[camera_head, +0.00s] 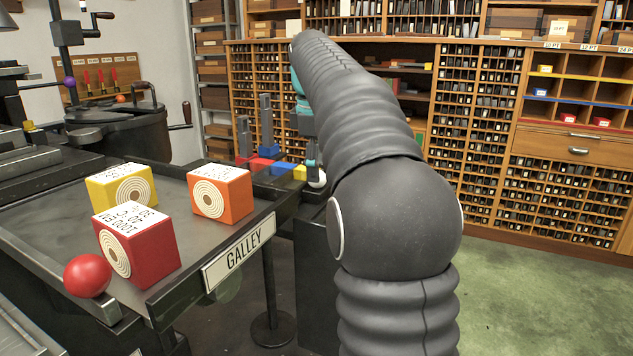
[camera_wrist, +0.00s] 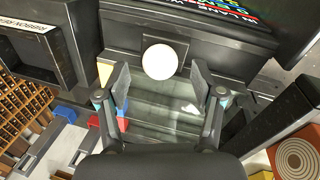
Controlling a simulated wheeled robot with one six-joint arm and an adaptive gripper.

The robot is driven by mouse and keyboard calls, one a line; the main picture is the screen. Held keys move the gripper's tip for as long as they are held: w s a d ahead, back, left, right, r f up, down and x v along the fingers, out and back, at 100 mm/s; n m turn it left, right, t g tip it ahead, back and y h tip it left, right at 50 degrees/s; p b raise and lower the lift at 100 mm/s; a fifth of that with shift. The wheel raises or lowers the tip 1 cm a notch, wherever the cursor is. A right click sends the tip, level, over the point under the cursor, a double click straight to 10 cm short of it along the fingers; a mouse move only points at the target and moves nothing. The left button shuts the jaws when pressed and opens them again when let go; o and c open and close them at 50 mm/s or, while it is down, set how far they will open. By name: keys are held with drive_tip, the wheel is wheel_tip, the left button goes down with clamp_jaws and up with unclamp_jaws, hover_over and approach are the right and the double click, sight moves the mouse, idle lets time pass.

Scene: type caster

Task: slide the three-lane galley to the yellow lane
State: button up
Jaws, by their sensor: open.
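A white ball knob (camera_wrist: 160,61) stands on a dark sliding carriage in the wrist view. A dark plate (camera_wrist: 205,12) with upside-down lettering and coloured lines lies at the top edge; I read part of it as "lane". My gripper (camera_wrist: 161,80) is open, with one finger on each side of the knob and gaps showing between them. In the head view the knob (camera_head: 318,179) shows at the right of the coloured blocks, and my gripper (camera_head: 311,152) is partly hidden by my arm. The lanes are mostly hidden there.
A table labelled GALLEY (camera_head: 238,252) bears yellow (camera_head: 121,187), orange (camera_head: 220,191) and red (camera_head: 137,245) ringed blocks and a red ball (camera_head: 87,275). Small yellow (camera_head: 300,173), blue and red blocks stand near my gripper. Green floor (camera_head: 540,300) is open at right.

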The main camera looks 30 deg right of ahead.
drive_tip(key=shift+w+d+f, duration=0.1)
drive_tip(key=shift+f, duration=0.65)
drive_tip(key=shift+w+d+f, duration=0.1)
drive_tip(key=shift+f, duration=0.6)
clamp_jaws()
drive_tip(key=shift+a+r, duration=0.1)
